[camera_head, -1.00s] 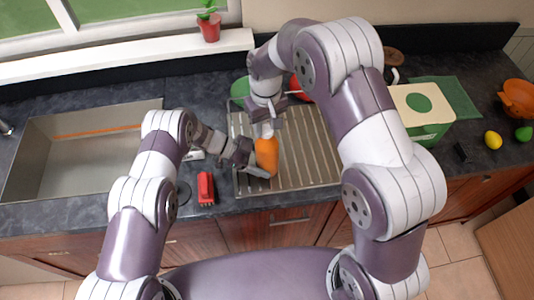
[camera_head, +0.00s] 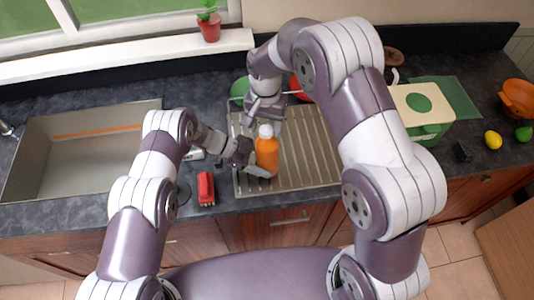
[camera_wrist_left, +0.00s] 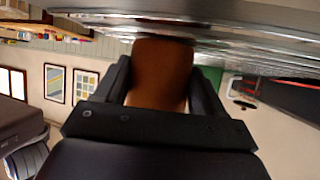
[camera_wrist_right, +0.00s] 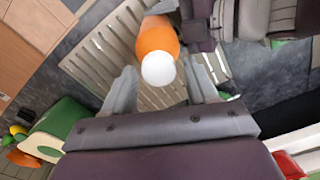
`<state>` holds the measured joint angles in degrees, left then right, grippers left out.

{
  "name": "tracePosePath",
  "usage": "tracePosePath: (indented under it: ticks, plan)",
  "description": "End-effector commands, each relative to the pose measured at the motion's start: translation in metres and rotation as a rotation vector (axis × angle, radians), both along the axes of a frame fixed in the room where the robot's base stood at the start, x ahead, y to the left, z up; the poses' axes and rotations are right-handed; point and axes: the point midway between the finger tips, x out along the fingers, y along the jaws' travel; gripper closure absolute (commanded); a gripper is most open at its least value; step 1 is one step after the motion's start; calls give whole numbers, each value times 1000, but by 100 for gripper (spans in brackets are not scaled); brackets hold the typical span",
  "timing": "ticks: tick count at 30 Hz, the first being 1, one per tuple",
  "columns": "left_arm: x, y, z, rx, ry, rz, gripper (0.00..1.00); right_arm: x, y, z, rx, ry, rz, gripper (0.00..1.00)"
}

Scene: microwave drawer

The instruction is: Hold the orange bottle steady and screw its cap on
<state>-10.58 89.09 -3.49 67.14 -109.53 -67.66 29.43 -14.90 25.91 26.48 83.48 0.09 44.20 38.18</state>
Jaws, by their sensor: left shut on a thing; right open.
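The orange bottle (camera_head: 267,153) stands upright on the ribbed metal drainboard (camera_head: 310,165). Its white cap (camera_head: 266,131) sits on top; how tightly it sits cannot be seen. My left gripper (camera_head: 258,168) is shut on the bottle's lower body from the left. In the left wrist view the bottle (camera_wrist_left: 160,75) is between the two dark fingers. My right gripper (camera_head: 264,115) is open above and just behind the cap.
An empty sink (camera_head: 80,150) lies at the left. A red brush-like item (camera_head: 206,188) lies on the dark counter left of the drainboard. A green and cream box (camera_head: 425,110), a yellow lemon (camera_head: 493,140) and an orange bowl (camera_head: 516,97) stand at the right.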

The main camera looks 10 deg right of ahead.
Motion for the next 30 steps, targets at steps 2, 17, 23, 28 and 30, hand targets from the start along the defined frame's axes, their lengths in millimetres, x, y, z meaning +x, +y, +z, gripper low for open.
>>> tracePosePath:
  ticks: [2,17,23,28,30]
  plan:
    - [0,0,0,0,0,0,85,1,0,6,1,-4,0,42]
    - [0,0,0,0,0,0,85,0,0,49,0,-1,1,42]
    - [0,0,0,0,0,0,85,0,0,49,0,-1,1,42]
    - [0,0,0,0,0,0,18,0,0,49,0,-1,1,42]
    - [0,0,0,0,0,0,1,0,0,49,0,-1,1,42]
